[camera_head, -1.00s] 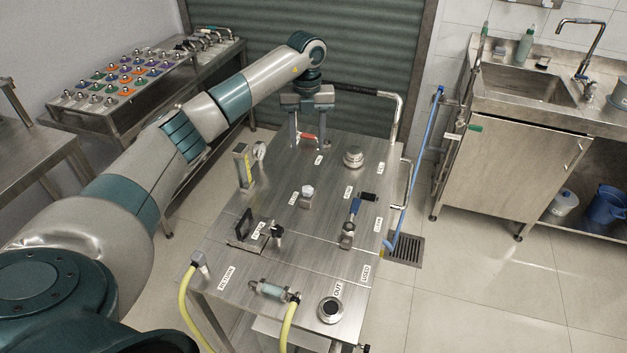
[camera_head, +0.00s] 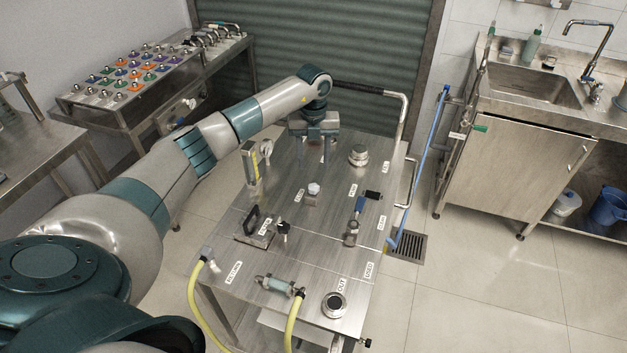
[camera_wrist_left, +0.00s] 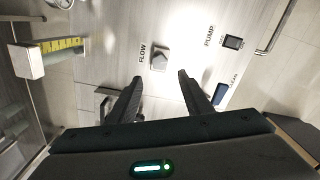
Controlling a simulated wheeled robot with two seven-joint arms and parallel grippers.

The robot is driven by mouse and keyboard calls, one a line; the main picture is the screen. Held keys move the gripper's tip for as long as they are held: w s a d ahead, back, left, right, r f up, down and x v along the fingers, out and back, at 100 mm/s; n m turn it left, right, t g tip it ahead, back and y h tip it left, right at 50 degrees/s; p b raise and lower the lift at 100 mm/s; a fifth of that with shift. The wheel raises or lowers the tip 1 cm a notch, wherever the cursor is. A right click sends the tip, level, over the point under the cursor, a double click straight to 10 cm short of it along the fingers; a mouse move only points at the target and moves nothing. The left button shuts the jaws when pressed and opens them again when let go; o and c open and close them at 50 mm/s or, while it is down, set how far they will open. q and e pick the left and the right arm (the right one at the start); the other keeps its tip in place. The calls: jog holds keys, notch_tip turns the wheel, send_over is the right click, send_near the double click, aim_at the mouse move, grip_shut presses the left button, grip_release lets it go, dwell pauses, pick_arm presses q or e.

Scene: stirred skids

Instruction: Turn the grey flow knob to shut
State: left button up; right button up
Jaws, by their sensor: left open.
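The grey flow knob (camera_head: 313,189) stands on the steel table top, right of its label. In the left wrist view the knob (camera_wrist_left: 160,59) has a pale, angular top, with the word FLOW printed to its left. My left gripper (camera_head: 316,152) hangs above the table and shows behind the knob in the head view. In the wrist view its dark fingers (camera_wrist_left: 159,89) are spread apart, with nothing between them. The knob shows just beyond the fingertips, apart from them. The knob's exact turn is too small to tell. My right gripper is not in view.
A yellow sight gauge (camera_head: 250,163) stands left of the knob. A round silver cap (camera_head: 358,156) is behind right. A black pump switch (camera_head: 373,195) and a blue-handled valve (camera_head: 354,225) are to the right. A black handle (camera_head: 250,222) sits front left. Yellow hoses (camera_head: 193,293) hang in front.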

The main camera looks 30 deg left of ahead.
aim_at(313, 187)
pick_arm(q)
notch_tip(313, 187, down, 8)
jog(key=shift+f+p, duration=0.2)
jog(key=shift+p, duration=1)
jog(key=shift+f, duration=0.8)
jog(key=c, duration=1.1)
jog(key=shift+f+m+b, duration=0.15)
jog(key=shift+m+b, duration=0.15)
jog(key=shift+b, duration=0.05)
jog(key=m+b, duration=0.2)
jog(key=b, duration=0.1)
jog(key=shift+a+f, duration=0.1)
jog(key=shift+a, duration=0.05)
jog(key=shift+m+b, duration=0.5)
jog(key=shift+m, duration=0.4)
jog(key=shift+o, duration=0.2)
jog(key=shift+r, duration=0.25)
